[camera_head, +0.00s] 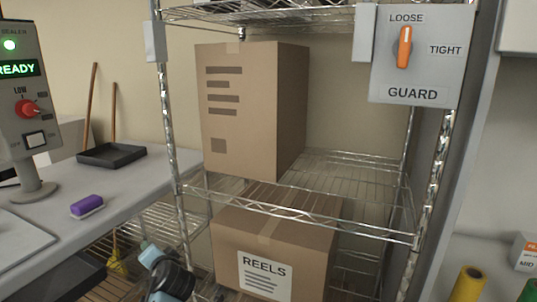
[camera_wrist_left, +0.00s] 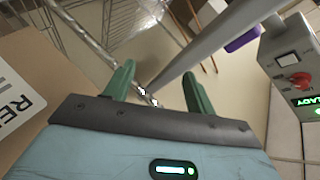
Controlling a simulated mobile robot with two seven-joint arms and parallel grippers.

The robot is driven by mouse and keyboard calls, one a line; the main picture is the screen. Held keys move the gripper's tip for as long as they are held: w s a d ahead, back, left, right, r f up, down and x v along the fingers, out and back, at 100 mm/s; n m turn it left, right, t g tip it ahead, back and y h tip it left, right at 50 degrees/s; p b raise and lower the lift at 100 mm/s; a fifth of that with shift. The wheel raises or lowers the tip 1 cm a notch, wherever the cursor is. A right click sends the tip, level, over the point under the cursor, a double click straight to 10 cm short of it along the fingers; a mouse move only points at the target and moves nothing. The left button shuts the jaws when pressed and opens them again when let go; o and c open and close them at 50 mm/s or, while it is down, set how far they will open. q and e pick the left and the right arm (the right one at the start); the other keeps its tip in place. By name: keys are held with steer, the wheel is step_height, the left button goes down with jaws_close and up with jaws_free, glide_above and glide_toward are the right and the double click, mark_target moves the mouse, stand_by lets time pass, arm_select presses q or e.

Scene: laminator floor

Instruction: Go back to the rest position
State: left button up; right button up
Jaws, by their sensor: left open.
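My left gripper (camera_wrist_left: 158,88) shows in the left wrist view, its two green fingers spread apart with nothing held between them. Behind the fingers are a chrome rack post and the grey bench edge (camera_wrist_left: 215,38). The box marked REELS (camera_wrist_left: 35,75) is close by on the left of that view. In the head view a blue and black part of my left arm shows at the bottom, in front of the rack and left of the REELS box (camera_head: 272,245). The left fingers are hidden there. My right gripper is in neither view.
A wire rack (camera_head: 300,210) holds a tall carton (camera_head: 252,110) above the REELS box. A guard panel (camera_head: 420,55) hangs at upper right.

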arm_select(q)
steer(key=s+d+f+h, duration=0.3)
steer(key=s+f, duration=0.6)
steer(key=f, duration=0.2)
steer(key=s+d+f+h, duration=0.2)
steer(key=s+f+h, duration=0.1)
steer(key=s+f, duration=0.75)
steer(key=s+d+f+n+g+h, duration=0.1)
steer(key=s+d+f+h, duration=0.1)
steer(key=s, duration=0.9)
steer(key=s+d+f+n+h, duration=0.2)
steer(key=s+f, duration=0.1)
steer(key=s, duration=0.8)
steer(key=shift+d+f+g, duration=0.15)
steer(key=shift+f+g, duration=0.05)
steer(key=shift+g, duration=0.2)
